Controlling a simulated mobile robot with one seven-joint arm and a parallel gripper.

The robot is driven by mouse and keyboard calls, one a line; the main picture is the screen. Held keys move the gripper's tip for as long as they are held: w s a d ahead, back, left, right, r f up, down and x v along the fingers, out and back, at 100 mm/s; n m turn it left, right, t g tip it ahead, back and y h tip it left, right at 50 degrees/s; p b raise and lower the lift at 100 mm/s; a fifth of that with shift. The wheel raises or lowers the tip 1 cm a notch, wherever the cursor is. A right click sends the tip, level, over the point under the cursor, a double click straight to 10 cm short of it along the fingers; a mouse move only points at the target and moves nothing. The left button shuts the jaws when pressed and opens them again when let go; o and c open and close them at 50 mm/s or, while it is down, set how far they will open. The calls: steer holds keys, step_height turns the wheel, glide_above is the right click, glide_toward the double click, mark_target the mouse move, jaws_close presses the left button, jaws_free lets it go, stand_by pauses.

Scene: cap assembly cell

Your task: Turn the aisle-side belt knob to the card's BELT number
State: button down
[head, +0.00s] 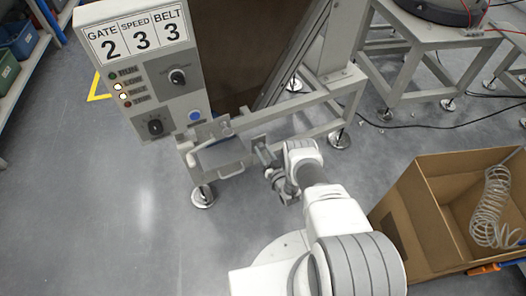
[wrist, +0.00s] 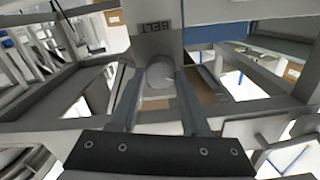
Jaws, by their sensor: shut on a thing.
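The card (head: 136,36) on top of the control panel reads GATE 2, SPEED 3, BELT 3. In the wrist view the belt knob (wrist: 160,75) is a grey rounded knob under a plate (wrist: 155,40) marked BELT, which appears upside down. My gripper (wrist: 158,88) has one finger on each side of the knob and is shut on it. I cannot read any dial numbers or the knob's pointer. In the head view my gripper (head: 263,150) is at the machine frame, right of a grey tray-like part (head: 220,155); the belt knob cannot be made out there.
The metal frame (head: 300,118) stands behind my gripper. An open cardboard box (head: 410,225) with a coiled hose stands at right. Floor at left is clear.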

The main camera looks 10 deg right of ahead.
steer(key=m, duration=0.7)
steer(key=shift+d, duration=0.15)
steer(key=m, duration=0.5)
steer(key=shift+w+f+m, duration=0.1)
steer(key=shift+m, duration=0.3)
steer(key=shift+c, duration=1.9)
jaws_free()
steer(key=shift+s, duration=0.25)
